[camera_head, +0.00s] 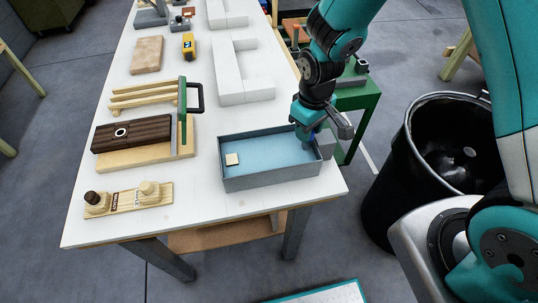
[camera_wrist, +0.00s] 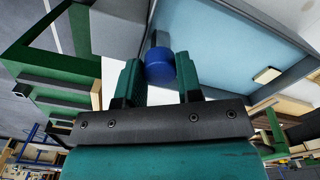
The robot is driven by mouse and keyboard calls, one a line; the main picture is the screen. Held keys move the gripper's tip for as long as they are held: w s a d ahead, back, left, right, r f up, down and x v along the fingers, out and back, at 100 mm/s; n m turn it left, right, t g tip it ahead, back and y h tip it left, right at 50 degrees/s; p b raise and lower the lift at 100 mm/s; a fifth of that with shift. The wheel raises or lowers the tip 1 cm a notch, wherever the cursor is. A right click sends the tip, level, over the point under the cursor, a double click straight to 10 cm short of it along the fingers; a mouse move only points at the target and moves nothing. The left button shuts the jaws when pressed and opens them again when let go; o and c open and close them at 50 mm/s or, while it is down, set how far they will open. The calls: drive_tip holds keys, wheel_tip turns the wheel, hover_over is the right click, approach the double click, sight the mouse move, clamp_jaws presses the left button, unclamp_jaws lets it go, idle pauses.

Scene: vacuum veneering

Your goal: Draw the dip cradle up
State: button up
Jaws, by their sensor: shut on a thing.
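A grey rectangular tank (camera_head: 272,181) with light blue liquid (camera_head: 262,152) stands near the front right of the white table. My gripper (camera_head: 312,137) is at the tank's right end. In the wrist view my gripper (camera_wrist: 160,75) is shut on a blue round knob (camera_wrist: 159,66), with a dark stem behind it. The knob seems to belong to the dip cradle; the rest of the cradle is hidden or under the surface. A small cream block (camera_head: 232,159) shows at the tank's left side, and also in the wrist view (camera_wrist: 266,75).
A black bin (camera_head: 390,180) stands on the floor at right, beside a green stand (camera_head: 358,103).

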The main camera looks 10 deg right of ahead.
drive_tip(key=shift+r+p, duration=1.35)
drive_tip(key=shift+r, duration=0.4)
drive_tip(key=o, duration=0.9)
drive_tip(key=shift+o, duration=0.2)
wheel_tip(320, 180, up, 7)
drive_tip(key=p, duration=0.5)
drive_tip(key=shift+p, duration=0.4)
drive_tip(key=s+a+r+y+b, duration=0.2)
drive_tip(key=s+r+b, duration=0.1)
drive_tip(key=s+r, duration=0.4)
drive_tip(key=s+a+r+n+y+b, duration=0.1)
drive_tip(key=s+r+b, duration=0.3)
drive_tip(key=s+r, duration=0.4)
drive_tip(key=s+a+y, duration=0.1)
drive_tip(key=s, duration=0.2)
drive_tip(key=shift+s+a, duration=0.15)
drive_tip(key=shift+s, duration=0.15)
